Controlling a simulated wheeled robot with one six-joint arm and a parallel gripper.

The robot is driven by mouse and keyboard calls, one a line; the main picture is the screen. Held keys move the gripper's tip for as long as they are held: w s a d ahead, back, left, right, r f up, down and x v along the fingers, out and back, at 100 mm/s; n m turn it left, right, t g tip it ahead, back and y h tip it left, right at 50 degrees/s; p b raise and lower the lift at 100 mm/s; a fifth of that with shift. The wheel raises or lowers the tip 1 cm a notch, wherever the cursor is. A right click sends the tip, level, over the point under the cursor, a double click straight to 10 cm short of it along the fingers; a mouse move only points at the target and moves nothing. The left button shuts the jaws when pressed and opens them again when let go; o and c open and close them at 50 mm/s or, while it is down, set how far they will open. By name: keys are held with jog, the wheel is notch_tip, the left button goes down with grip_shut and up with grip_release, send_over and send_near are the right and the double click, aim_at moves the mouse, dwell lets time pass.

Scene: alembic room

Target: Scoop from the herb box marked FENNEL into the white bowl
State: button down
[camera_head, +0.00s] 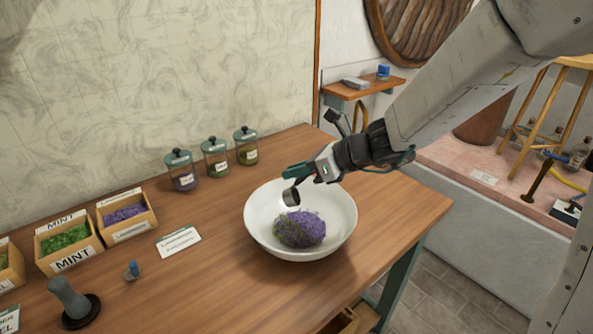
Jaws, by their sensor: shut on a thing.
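The white bowl (258,236) stands on the wooden table. A mound of purple and some green herbs (301,229) lies in it. My gripper (308,172) is above the bowl's back rim, shut on a small dark scoop (291,196). The scoop's cup hangs tilted over the bowl; I cannot tell whether it holds anything. No box reads FENNEL in full. A box (10,278) with green herbs is cut off at the left edge, its label unreadable. A card (9,321) at the lower left corner ends in "EL".
A MINT box (88,254) and a box of purple herbs (148,225) stand at the left. Several lidded jars (216,160) line the back. A small card (178,242), a small blue-topped item (131,270) and a grey-handled tool on a dark base (78,305) lie nearer.

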jog(key=shift+r, duration=0.55)
jog(key=shift+r+h, duration=0.2)
jog(key=shift+h, duration=0.5)
jog(key=h, duration=0.1)
jog(key=g+h, duration=0.1)
jog(key=h, duration=0.1)
jog(key=g+h, duration=0.1)
jog(key=h, duration=0.1)
jog(key=shift+a+r+n, duration=0.1)
jog(key=shift+r+n, duration=0.2)
jog(key=shift+r, duration=0.05)
jog(key=h, duration=0.4)
jog(key=shift+r+g, duration=0.35)
jog(key=shift+g, duration=0.05)
jog(key=shift+g+h, duration=0.3)
jog(key=shift+h, duration=0.5)
